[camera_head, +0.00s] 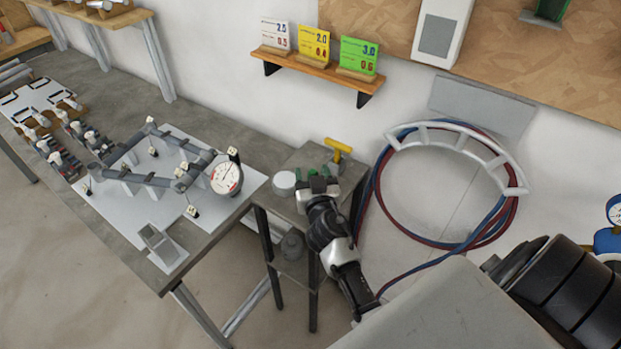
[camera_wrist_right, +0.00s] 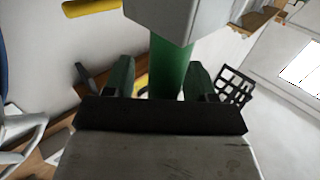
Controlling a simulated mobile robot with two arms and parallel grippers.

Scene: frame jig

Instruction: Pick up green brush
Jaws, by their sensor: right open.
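The green brush shows in the right wrist view as a green cylinder (camera_wrist_right: 172,62) with a pale grey block above it in the picture. My right gripper (camera_head: 318,175) is over the small side stand, and its open fingers (camera_wrist_right: 160,80) lie on either side of the green cylinder. A gap shows on both sides, wider on the left. In the head view the gripper and its green fingertips crowd the brush, and I cannot clearly separate its outline. My left gripper is not in view.
A white round item (camera_head: 284,181) and a yellow-topped tool (camera_head: 338,148) are close to the gripper on the side stand. The long workbench (camera_head: 215,228) with the frame jig (camera_head: 150,180) stands to the left. A hose coil (camera_head: 375,215) hangs on the wall at right.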

